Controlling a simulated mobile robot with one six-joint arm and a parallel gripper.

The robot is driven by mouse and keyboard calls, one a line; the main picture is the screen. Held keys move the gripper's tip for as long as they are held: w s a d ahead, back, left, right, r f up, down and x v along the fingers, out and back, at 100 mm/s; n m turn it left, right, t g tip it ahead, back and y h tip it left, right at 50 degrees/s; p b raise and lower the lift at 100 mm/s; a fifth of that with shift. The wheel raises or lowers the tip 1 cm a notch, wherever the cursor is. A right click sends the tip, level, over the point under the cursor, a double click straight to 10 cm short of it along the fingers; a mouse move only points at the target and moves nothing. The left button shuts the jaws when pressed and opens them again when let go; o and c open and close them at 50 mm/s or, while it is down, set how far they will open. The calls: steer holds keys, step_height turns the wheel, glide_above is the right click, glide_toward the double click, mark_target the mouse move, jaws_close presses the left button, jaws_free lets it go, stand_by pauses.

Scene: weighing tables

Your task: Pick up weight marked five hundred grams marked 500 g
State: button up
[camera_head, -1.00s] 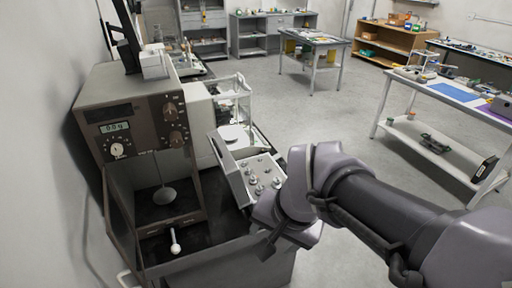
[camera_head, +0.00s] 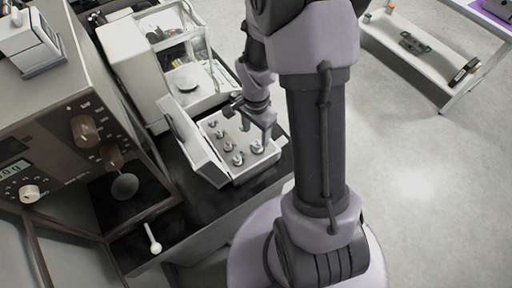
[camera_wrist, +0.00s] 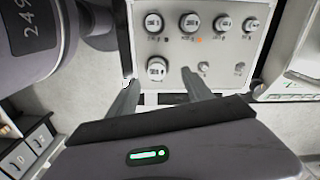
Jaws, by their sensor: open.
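An open weight box (camera_head: 240,177) holds several silvery knobbed weights. It also shows in the wrist view (camera_wrist: 176,50). Larger weights stand in a row, including an end weight (camera_wrist: 153,22) and its neighbour (camera_wrist: 190,22). Another large weight (camera_wrist: 156,68) stands nearest my gripper (camera_wrist: 158,78). Their markings are too small to read, so I cannot tell which is marked 500 g. My gripper is open, with its two fingers pointing at the box and the nearest weight in line between their tips. In the head view my gripper (camera_head: 256,128) is over the box's right side and hides part of it.
The box's raised lid (camera_head: 190,140) stands along its left side. A brown balance (camera_head: 85,135) with a hanging pan (camera_head: 124,186) is to the left. A glass-sided balance (camera_head: 188,62) stands behind the box. Open floor (camera_head: 430,190) lies to the right.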

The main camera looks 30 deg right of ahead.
mark_target(257, 144)
steer(key=f, duration=0.2)
steer(key=f+b, duration=0.1)
steer(key=f, duration=0.2)
steer(key=shift+s+f+b, duration=0.35)
steer(key=shift+b, duration=0.05)
steer(key=shift+f, duration=0.3)
steer(key=shift+r, duration=0.1)
jaws_close()
steer(key=shift+w, duration=0.1)
